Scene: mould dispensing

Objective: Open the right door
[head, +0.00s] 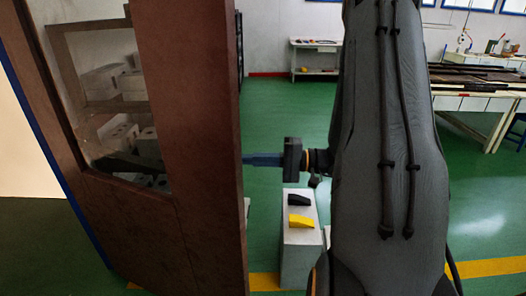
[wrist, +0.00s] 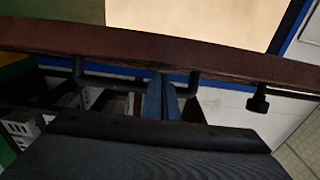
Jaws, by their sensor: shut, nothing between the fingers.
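A brown door (head: 205,150) with a glass window (head: 105,90) fills the left of the head view. The door also crosses the wrist view as a brown band (wrist: 120,48), with dark bent handle bars (wrist: 105,84) on its near side. My gripper (head: 246,159) reaches left to the door's edge in the head view, and its tips are partly hidden there.
Grey blocks (head: 105,82) on shelves show through the window. A pale stand (head: 301,250) with a black and a yellow piece is below my gripper. A dark knob (wrist: 258,103) is at the right in the wrist view.

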